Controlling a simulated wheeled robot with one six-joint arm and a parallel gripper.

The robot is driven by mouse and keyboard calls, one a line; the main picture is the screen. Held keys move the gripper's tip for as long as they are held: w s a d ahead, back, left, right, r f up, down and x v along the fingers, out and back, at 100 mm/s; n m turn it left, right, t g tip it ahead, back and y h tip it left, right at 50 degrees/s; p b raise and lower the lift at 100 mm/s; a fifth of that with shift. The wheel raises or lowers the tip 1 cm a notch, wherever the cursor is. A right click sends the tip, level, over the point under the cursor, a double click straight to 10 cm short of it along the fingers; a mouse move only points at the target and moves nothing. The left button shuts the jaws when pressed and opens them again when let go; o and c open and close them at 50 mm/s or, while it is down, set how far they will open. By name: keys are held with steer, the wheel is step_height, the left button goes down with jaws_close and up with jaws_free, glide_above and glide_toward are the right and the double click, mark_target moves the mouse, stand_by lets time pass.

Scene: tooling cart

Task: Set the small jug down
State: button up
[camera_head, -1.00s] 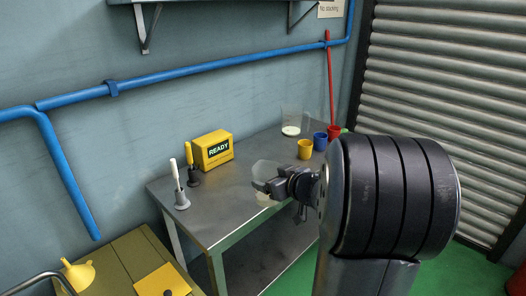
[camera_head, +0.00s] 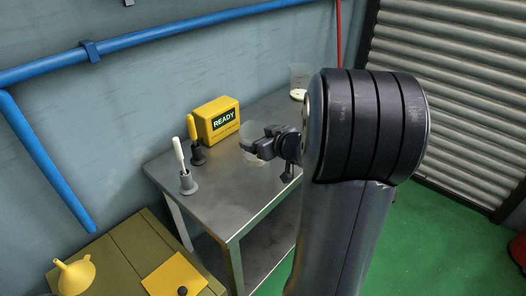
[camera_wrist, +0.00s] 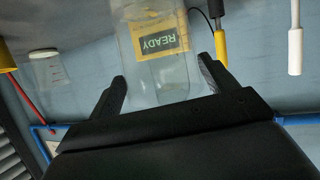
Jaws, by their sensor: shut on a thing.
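The small jug (camera_head: 250,153) is clear and see-through, with a pale layer low in it. My gripper (camera_head: 263,143) is shut on it above the grey metal table (camera_head: 218,207). I cannot tell if its base touches the top. In the wrist view the clear jug (camera_wrist: 160,85) stands between the two dark fingers of my gripper (camera_wrist: 163,72), and the yellow READY box shows through it. My arm hides the right part of the table.
The yellow READY box (camera_head: 216,120) stands at the back, with yellow-handled (camera_head: 193,135) and white-handled (camera_head: 179,157) tools in holders beside it. Another clear beaker (camera_head: 299,82) is at the back right. A yellow cup (camera_wrist: 6,58) shows in the wrist view. The front left tabletop is bare.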

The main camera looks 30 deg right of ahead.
steer(key=shift+f+b, duration=1.15)
steer(key=shift+f, duration=1.5)
steer(key=shift+f, duration=0.2)
steer(key=o, duration=1.2)
steer(key=shift+c, duration=0.2)
steer(key=shift+r, duration=0.15)
steer(key=shift+s+r, duration=0.1)
steer(key=shift+r, duration=0.1)
steer(key=p+v, duration=0.3)
steer(key=v, duration=0.8)
steer(key=shift+s, duration=0.35)
steer(key=shift+d, duration=0.1)
